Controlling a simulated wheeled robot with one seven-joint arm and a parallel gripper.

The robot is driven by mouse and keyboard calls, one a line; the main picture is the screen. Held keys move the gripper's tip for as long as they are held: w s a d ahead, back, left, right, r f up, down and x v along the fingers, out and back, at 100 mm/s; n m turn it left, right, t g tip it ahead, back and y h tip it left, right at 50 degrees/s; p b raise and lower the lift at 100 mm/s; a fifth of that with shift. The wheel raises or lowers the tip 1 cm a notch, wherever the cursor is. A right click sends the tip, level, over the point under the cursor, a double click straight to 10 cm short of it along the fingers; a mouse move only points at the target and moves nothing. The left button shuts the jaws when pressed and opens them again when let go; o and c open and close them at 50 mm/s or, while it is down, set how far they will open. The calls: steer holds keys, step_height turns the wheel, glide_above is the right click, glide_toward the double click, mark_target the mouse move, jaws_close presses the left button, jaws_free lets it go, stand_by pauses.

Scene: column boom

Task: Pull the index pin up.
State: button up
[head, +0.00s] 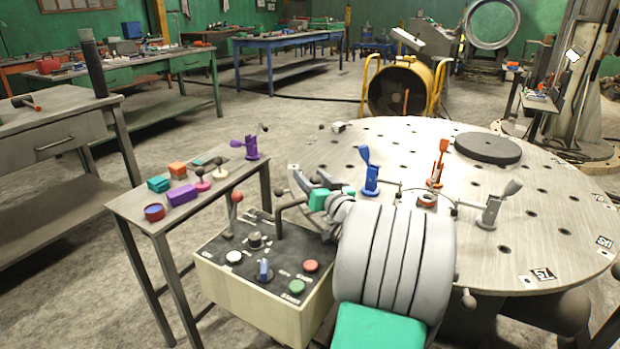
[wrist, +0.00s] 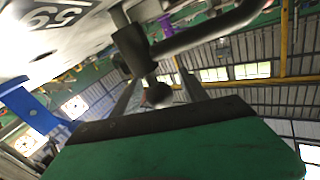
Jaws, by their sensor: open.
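In the wrist view, a dark pin-like fitting with a round ball knob (wrist: 158,94) sits by the table rim, and I take it to be the index pin. A thick bent bar runs from beside it to the upper right. My gripper (wrist: 158,100) has its two grey fingers spread, one on each side of the knob, with nothing visibly clamped. Whether a finger touches the knob I cannot tell. In the head view, my grey and green arm covers the near table edge, hiding the pin and fingertips.
The round holed table (head: 540,235) carries a blue clamp (head: 370,180), a red clamp (head: 438,165), a grey clamp (head: 490,210) and a dark disc (head: 488,148). A control box (head: 250,300) with levers and buttons stands left of my arm. A narrow bench (head: 140,208) holds coloured parts.

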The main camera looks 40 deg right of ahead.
steer(key=shift+w+d, duration=0.1)
steer(key=shift+w, duration=0.3)
jaws_close()
stand_by(1.1)
steer(key=shift+r, duration=0.1)
